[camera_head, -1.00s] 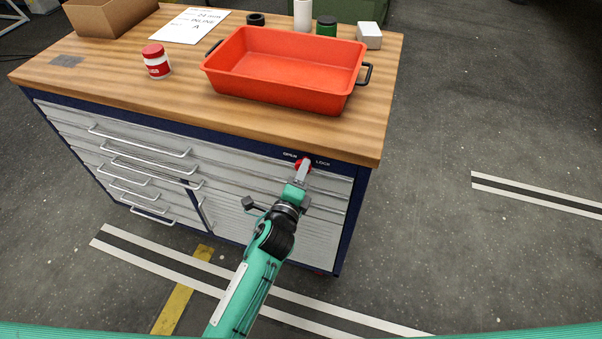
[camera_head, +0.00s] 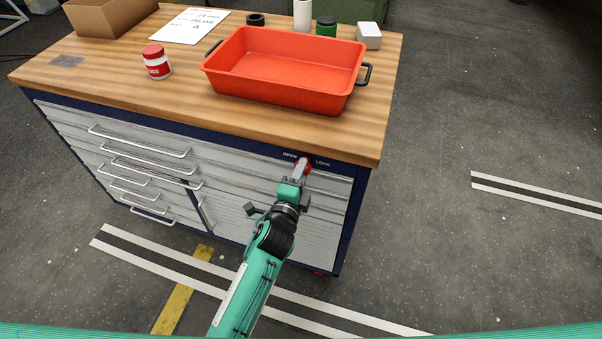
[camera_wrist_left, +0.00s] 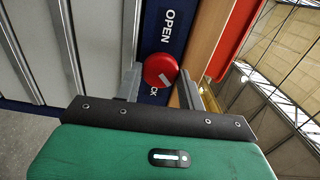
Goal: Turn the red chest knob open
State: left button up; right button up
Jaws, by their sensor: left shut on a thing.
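The red chest knob (camera_head: 304,164) is on the dark blue strip at the top right of the chest front, between the labels OPEN and LOCK. In the left wrist view the knob (camera_wrist_left: 160,70) is a red disc with a pale mark that lies slanted. My left gripper (camera_head: 302,170) is shut on the knob; in the wrist view its two fingers (camera_wrist_left: 160,85) are on either side of it. The gripper partly hides the knob in the head view. My right gripper is not in view.
The chest's grey drawers (camera_head: 140,160) with bar handles are shut. On the wooden top (camera_head: 130,100) stand an orange tray (camera_head: 285,95), a red-lidded jar (camera_head: 156,62) and a cardboard box (camera_head: 108,16). The floor to the right is clear.

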pick_arm(q)
jog(key=o, duration=1)
jog(key=shift+c, duration=0.2)
jog(key=shift+s, duration=0.15)
jog(key=b+v, duration=0.3)
jog(key=v, duration=1)
jog(key=shift+s, duration=0.25)
jog(key=shift+a, duration=0.15)
